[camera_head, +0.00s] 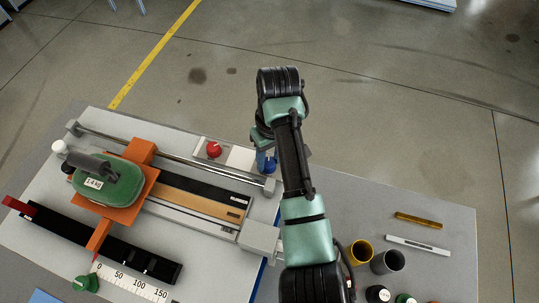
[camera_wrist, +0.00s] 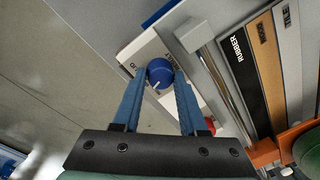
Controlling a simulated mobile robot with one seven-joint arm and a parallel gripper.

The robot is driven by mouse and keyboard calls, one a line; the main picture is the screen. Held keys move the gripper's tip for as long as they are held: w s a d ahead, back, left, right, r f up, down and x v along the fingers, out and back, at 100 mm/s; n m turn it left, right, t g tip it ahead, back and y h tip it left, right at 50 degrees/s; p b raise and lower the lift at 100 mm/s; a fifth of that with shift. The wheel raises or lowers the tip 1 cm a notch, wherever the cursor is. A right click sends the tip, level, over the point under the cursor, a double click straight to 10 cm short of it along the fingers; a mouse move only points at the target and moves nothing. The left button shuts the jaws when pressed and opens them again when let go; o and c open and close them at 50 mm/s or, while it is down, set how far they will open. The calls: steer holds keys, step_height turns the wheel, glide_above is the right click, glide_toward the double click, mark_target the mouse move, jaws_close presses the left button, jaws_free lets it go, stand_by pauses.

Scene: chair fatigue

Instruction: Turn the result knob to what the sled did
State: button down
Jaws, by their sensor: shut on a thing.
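A blue round knob (camera_wrist: 159,75) with a white pointer line sits on a white panel (camera_wrist: 143,50) in the wrist view. Small printing beside it is mostly hidden or too small to read. My gripper (camera_wrist: 160,79) has its two blue fingers on either side of the knob, shut on it. In the head view my gripper (camera_head: 267,163) is at the panel's right end, and blue finger and knob are hard to tell apart. The orange sled (camera_head: 143,183) carries a green weight (camera_head: 110,186) marked 1.4 kg at the left part of the rails, near the scale's zero end.
A red knob (camera_head: 213,149) stands left of my gripper; it also shows in the wrist view (camera_wrist: 209,125). A metal rail (camera_head: 180,158) and material strips (camera_head: 203,199), one labelled RUBBER, lie close by. Cups (camera_head: 387,262) and small bars (camera_head: 418,220) are at the right.

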steer(key=n, duration=0.6)
steer(key=shift+w+a+r+p, duration=0.1)
steer(key=shift+p, duration=0.3)
stand_by(0.3)
steer(key=shift+c, duration=2.2)
jaws_free()
step_height(320, 180, up, 13)
steer(key=p, duration=0.5)
steer(key=shift+w+d+p, duration=0.25)
steer(key=shift+w+p, duration=0.05)
steer(key=shift+w, duration=0.1)
